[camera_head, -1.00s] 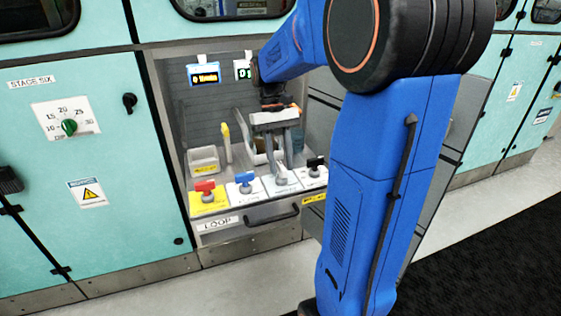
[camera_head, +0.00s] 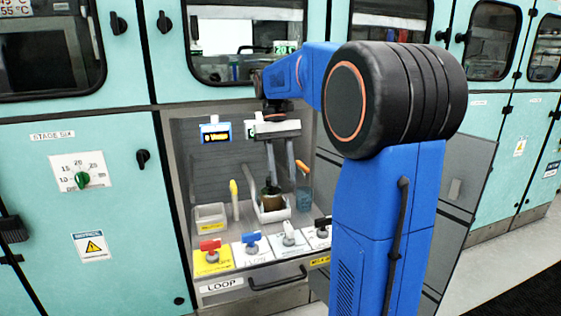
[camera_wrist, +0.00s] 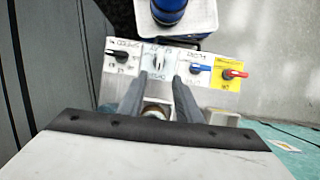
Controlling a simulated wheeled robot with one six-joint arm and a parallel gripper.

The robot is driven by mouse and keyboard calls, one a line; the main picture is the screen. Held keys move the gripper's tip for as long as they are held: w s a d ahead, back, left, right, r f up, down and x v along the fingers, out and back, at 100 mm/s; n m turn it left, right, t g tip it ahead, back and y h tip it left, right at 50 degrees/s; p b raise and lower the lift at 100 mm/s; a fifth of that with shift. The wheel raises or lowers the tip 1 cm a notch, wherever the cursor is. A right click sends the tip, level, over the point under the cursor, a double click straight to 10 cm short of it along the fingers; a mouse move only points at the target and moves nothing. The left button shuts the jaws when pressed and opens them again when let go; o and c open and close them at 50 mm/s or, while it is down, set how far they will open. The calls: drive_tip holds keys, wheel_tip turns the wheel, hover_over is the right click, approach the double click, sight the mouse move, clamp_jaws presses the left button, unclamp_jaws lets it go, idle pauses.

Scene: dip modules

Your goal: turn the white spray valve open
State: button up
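The white spray valve (camera_head: 289,238) sits on a white plate in the row of valves on the sloping panel, between the blue valve and the black one. Its handle points toward the back of the panel in the head view. In the wrist view the white valve (camera_wrist: 159,63) lies beyond and between the fingertips, its handle along the fingers' direction. My gripper (camera_head: 281,180) hangs above and behind the row, pointing down, apart from the valve. In the wrist view my gripper (camera_wrist: 158,82) has its fingers apart with nothing held between them.
The red valve (camera_head: 209,251), blue valve (camera_head: 251,243) and black valve (camera_head: 322,227) flank the white one closely. A drawer handle (camera_head: 277,279) is below.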

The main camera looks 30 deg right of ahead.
drive_tip(key=shift+v, duration=1.85)
drive_tip(key=s+a+f+n+t, duration=0.1)
drive_tip(key=s+a+f+t, duration=0.3)
drive_tip(key=s+a+f, duration=0.3)
drive_tip(key=s+a+f+n+t+h, duration=0.1)
drive_tip(key=s+a+f+t, duration=0.4)
drive_tip(key=s+f, duration=0.5)
drive_tip(key=s+a+n, duration=0.1)
drive_tip(key=s, duration=0.3)
drive_tip(key=shift+s+a+f, duration=0.25)
drive_tip(key=shift+s+a, duration=0.15)
